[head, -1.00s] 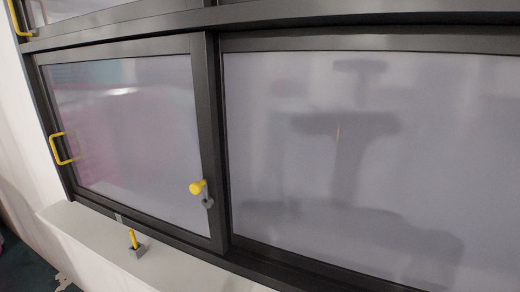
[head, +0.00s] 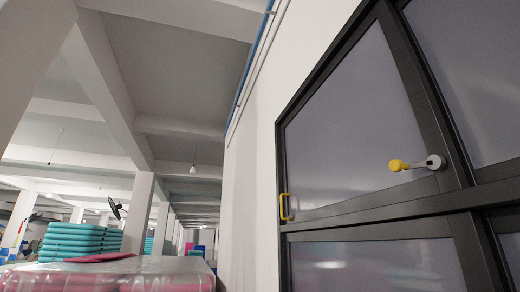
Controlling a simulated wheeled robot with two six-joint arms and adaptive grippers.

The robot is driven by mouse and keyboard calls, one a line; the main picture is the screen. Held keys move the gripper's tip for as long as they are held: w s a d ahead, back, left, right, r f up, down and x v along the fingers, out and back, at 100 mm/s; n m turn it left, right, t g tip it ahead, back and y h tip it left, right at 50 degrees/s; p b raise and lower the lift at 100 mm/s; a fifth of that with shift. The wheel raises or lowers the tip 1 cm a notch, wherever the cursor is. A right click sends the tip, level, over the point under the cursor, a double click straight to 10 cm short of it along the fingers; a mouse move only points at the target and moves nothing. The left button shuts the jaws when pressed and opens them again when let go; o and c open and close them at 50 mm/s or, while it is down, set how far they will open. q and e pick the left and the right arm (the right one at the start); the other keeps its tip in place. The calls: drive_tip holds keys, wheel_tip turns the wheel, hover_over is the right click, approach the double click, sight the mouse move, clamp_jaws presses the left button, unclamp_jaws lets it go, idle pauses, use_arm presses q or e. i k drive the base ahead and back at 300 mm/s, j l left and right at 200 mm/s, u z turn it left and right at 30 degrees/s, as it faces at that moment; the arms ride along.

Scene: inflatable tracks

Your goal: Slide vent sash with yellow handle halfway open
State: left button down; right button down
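A dark-framed window with frosted panes fills the right of the head view. Its upper left sash (head: 352,125) has a yellow handle (head: 285,207) on its left stile. A yellow knob (head: 397,165) on a light-coloured base sits near that sash's lower right corner. Below the dark cross rail, the top of a lower sash (head: 385,268) shows; its lower part is out of frame. The upper left sash looks closed against the left frame, though the steep angle makes this hard to judge. Neither of my grippers is in view.
A white wall (head: 250,160) runs left of the window, with a blue pipe high up. At the lower left are stacked teal mats (head: 78,240) and a wrapped pink stack (head: 125,275). White pillars (head: 138,213) and ceiling beams stand beyond.

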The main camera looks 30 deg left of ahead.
sight(375, 105)
drive_tip(key=u, duration=0.45)
drive_tip(key=i+j+z, duration=0.2)
drive_tip(key=z, duration=0.15)
drive_tip(key=i+j+z, duration=0.1)
drive_tip(key=j+z, duration=0.2)
drive_tip(key=i+j+z, duration=0.1)
drive_tip(key=j+z, duration=0.25)
drive_tip(key=j, duration=0.15)
drive_tip(key=i+j, duration=0.1)
drive_tip(key=j, duration=0.5)
drive_tip(key=i+j+z, duration=0.1)
drive_tip(key=j, duration=0.45)
drive_tip(key=i+j, duration=0.15)
drive_tip(key=j, duration=0.45)
drive_tip(key=i+j+z, duration=0.1)
drive_tip(key=j, duration=0.5)
drive_tip(key=i+j, duration=0.1)
drive_tip(key=j, duration=0.5)
